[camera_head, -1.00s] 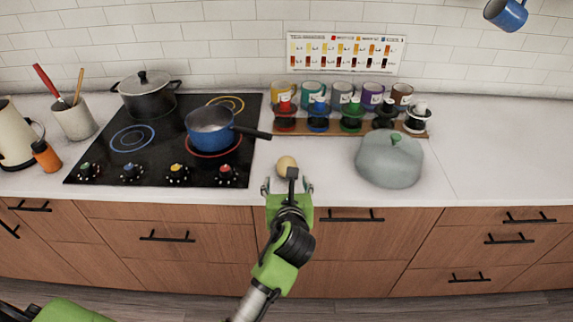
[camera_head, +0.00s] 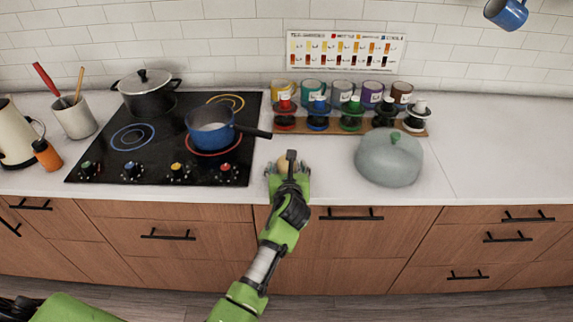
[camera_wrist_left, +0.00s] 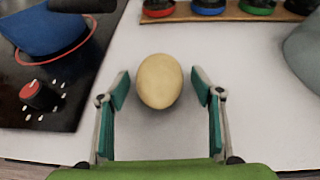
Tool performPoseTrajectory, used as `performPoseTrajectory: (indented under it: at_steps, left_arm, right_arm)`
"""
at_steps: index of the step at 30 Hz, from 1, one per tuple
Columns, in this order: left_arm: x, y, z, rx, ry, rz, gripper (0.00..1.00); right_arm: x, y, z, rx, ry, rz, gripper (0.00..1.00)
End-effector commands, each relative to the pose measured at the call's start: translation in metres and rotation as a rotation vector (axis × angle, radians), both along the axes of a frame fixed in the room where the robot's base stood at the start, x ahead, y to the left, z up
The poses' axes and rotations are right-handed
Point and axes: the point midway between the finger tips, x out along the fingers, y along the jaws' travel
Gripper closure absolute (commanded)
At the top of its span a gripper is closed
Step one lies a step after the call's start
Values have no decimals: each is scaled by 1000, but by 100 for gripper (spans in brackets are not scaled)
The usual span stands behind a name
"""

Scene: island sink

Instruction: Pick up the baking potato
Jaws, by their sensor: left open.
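The baking potato (camera_wrist_left: 160,81) is pale yellow and oval and lies on the white counter. In the left wrist view it sits between the fingertips of my left gripper (camera_wrist_left: 160,88), slightly forward, with a gap on each side. In the head view the potato (camera_head: 284,162) is mostly hidden behind my left gripper (camera_head: 288,172). My left gripper is open and does not visibly touch the potato. My right gripper is not in view.
The black cooktop (camera_head: 110,172) with a blue saucepan (camera_head: 208,130) is left of the potato, its handle reaching toward it. A wooden rack (camera_head: 340,130) of coloured items is behind. The right counter is clear.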

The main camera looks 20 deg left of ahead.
Motion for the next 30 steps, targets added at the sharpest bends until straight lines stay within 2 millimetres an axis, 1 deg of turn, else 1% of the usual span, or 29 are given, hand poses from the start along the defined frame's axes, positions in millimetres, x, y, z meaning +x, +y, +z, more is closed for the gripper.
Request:
performPoseTrajectory:
  at_steps: [4, 5, 6, 8, 9, 10, 19, 23, 26, 29, 30]
  left_arm:
    - [0, 0, 0, 0, -1, 0, 40]
    - [0, 0, 0, 0, 0, 0, 42]
    - [0, 0, 0, 0, 0, 0, 53]
    - [0, 0, 0, 0, 0, 0, 68]
    - [0, 0, 0, 0, 0, 0, 79]
    - [0, 0, 0, 0, 0, 0, 86]
    - [0, 0, 2, 1, -2, 0, 86]
    - [0, 0, 7, 2, -5, 1, 86]
    - [1, 0, 17, 2, -6, 0, 86]
    - [1, 1, 37, 4, -10, 0, 86]
    - [-5, 3, 42, 2, -7, 1, 86]
  right_arm:
    - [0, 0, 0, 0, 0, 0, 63]
    - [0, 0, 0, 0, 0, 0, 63]
    - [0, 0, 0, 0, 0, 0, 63]
    - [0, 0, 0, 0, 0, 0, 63]
    - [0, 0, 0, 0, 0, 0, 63]
    - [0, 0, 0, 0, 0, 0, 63]
    - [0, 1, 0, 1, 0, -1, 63]
    - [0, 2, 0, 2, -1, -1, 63]
    - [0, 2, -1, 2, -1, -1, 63]
    - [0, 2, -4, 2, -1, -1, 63]
    - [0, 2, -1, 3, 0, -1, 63]
